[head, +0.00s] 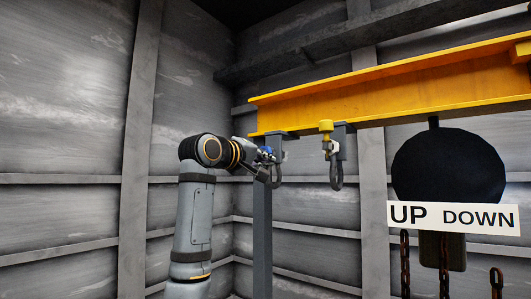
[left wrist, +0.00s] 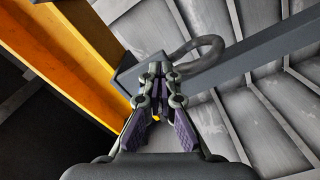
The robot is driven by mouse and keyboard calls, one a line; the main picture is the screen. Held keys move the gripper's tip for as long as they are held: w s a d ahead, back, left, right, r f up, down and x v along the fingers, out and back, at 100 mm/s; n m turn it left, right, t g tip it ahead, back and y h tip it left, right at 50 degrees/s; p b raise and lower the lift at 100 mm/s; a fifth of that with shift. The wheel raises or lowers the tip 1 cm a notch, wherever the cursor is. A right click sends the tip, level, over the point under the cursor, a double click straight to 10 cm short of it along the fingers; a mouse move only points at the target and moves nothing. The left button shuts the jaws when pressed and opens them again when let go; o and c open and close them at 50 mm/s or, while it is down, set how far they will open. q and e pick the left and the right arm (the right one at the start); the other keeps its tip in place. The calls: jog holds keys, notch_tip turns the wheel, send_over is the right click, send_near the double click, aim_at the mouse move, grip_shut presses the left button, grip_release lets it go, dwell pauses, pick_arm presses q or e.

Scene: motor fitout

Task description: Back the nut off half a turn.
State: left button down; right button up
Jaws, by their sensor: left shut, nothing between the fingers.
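My left gripper (head: 266,156) is at the left beam clamp (head: 276,140) under the yellow beam's near-left end. In the left wrist view the gripper (left wrist: 159,70) is shut with nothing in it, and its fingertips overlap the clamp's dark block (left wrist: 128,77). Whether they touch it, I cannot tell. A small yellow spot (left wrist: 156,118) shows between the fingers; I cannot tell what it is. The right clamp (head: 340,137) carries a yellow knob-like part (head: 326,126), possibly a nut. Any such part on the left clamp is hidden by my gripper. My right gripper is not in view.
The yellow beam (head: 400,88) runs overhead to the right. Dark shackles hang below the left clamp (head: 276,178) and right clamp (head: 336,179). A grey post (head: 262,230) stands below the beam's end. A dark round hoist (head: 448,165) with an UP/DOWN sign (head: 453,217) and chains hangs right.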

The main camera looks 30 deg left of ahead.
pick_arm(q)
jog(key=shift+s+d+r, duration=0.1)
jog(key=shift+d+r, duration=0.05)
jog(key=shift+r, duration=0.3)
jog(key=shift+d+r+p, duration=0.25)
jog(key=shift+r+p, duration=0.35)
jog(key=shift+p, duration=0.1)
jog(key=shift+d, duration=0.3)
jog(key=s+b, duration=0.3)
jog(key=s, duration=0.3)
jog(key=shift+a, duration=0.2)
